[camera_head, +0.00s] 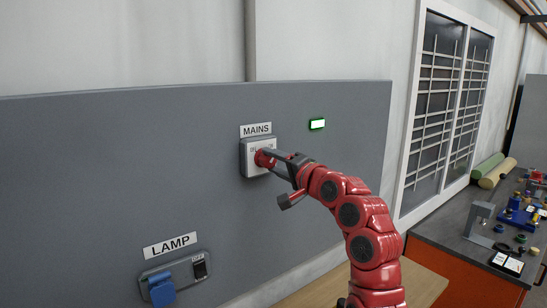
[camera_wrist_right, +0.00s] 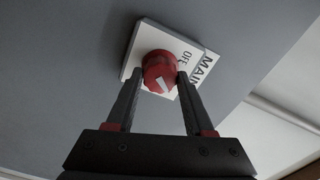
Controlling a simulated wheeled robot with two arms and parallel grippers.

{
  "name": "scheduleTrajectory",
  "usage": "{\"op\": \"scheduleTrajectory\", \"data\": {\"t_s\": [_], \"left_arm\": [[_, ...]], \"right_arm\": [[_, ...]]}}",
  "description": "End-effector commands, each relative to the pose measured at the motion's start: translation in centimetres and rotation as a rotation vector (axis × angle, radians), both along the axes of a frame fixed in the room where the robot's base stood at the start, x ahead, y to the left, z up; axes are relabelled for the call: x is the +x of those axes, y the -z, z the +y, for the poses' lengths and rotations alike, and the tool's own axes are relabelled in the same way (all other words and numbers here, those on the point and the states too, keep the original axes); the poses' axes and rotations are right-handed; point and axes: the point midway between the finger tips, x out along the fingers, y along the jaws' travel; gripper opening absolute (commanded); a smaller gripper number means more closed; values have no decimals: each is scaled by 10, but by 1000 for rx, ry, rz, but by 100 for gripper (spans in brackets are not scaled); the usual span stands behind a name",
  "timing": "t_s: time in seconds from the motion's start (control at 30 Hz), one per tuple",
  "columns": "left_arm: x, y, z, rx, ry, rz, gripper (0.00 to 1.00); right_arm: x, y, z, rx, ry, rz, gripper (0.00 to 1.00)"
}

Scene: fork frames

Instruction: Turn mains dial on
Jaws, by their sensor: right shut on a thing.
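The mains dial (camera_head: 262,157) is a red round knob on a white plate (camera_head: 246,158) under the MAINS label (camera_head: 256,129) on the grey panel. In the right wrist view the dial (camera_wrist_right: 158,68) shows a white pointer mark, and the plate (camera_wrist_right: 133,60) has OFF printed beside the knob. My right gripper (camera_head: 268,158) is shut on the dial, with one finger on each side of it. I cannot tell for sure which printed position the pointer faces. A green-framed indicator (camera_head: 317,124) right of the dial is bright. My left gripper is not in view.
The panel (camera_head: 90,170) also carries a LAMP label (camera_head: 170,244), a black switch (camera_head: 200,268) and a blue socket cover (camera_head: 162,289) at lower left. A dark workbench (camera_head: 440,220) with several small items stands at right, below a barred window (camera_head: 445,100).

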Motion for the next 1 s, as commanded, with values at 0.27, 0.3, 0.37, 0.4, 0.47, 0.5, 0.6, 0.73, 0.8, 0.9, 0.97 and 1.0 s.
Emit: {"op": "scheduleTrajectory", "data": {"t_s": [0.27,0.3,0.37,0.4,0.47,0.5,0.6,0.73,0.8,0.9,0.97,1.0], "left_arm": [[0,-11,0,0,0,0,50],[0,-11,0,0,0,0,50],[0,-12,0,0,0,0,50],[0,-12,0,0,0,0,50],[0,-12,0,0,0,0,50],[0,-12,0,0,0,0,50],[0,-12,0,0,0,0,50],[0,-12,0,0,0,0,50],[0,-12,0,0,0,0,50],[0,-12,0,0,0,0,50],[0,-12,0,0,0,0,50],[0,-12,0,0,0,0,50]], "right_arm": [[0,-1,-1,94,2,68,0],[0,-1,-1,102,2,74,0],[0,0,-1,111,2,80,0],[1,0,-1,115,2,83,0],[1,0,-1,120,2,87,0],[1,0,-1,122,2,89,0],[1,1,-1,124,2,91,0],[0,1,-1,124,2,91,0],[1,1,-1,124,2,91,0],[1,1,-1,124,1,91,58],[1,1,-1,123,1,90,69],[0,1,-1,123,1,90,76]]}}
